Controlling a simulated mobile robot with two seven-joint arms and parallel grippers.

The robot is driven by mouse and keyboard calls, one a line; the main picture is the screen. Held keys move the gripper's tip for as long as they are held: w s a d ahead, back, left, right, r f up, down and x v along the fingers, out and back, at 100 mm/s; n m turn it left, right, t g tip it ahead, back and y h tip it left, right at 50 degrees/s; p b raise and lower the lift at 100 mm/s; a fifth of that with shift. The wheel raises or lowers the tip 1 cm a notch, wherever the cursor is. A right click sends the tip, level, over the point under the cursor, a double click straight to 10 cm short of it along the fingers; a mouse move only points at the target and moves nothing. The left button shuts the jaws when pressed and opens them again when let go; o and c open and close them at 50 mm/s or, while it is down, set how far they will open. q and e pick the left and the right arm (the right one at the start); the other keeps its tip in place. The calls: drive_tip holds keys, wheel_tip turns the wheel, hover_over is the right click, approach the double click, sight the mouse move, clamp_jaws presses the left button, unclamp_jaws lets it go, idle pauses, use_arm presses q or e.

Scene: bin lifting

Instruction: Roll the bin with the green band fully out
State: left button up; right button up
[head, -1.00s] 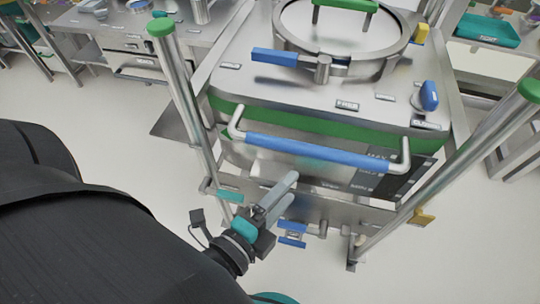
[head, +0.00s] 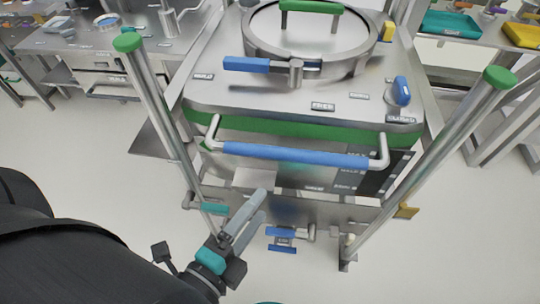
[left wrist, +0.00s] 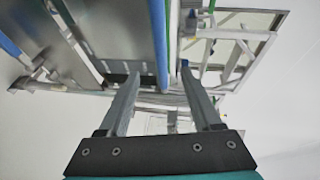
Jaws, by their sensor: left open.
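The steel bin with the green band (head: 300,131) stands between two posts in the middle of the head view. A blue handle bar (head: 295,155) with bent metal ends runs across its near face. My left gripper (head: 257,207) is open and empty, just below and nearer than the handle in the picture. In the left wrist view a blue bar (left wrist: 158,45) shows beyond and between the open fingertips (left wrist: 157,82); I see no contact. My right gripper is not in view.
Steel posts with green caps stand left (head: 127,42) and right (head: 500,77) of the bin. A low steel crosspiece (head: 330,209) and a blue pedal-like part (head: 282,239) sit below it. Steel tables flank the back. The light floor in front is clear.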

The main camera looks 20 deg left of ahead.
use_arm(q)
drive_tip(key=w, duration=0.3)
drive_tip(key=b, duration=0.2)
approach(296, 137)
drive_tip(key=w+d+r, duration=0.2)
drive_tip(key=w+d, duration=0.1)
drive_tip(key=w, duration=0.1)
drive_tip(key=shift+w+d, duration=0.3)
drive_tip(key=shift+w, duration=0.05)
clamp_jaws()
idle(0.6)
idle(0.9)
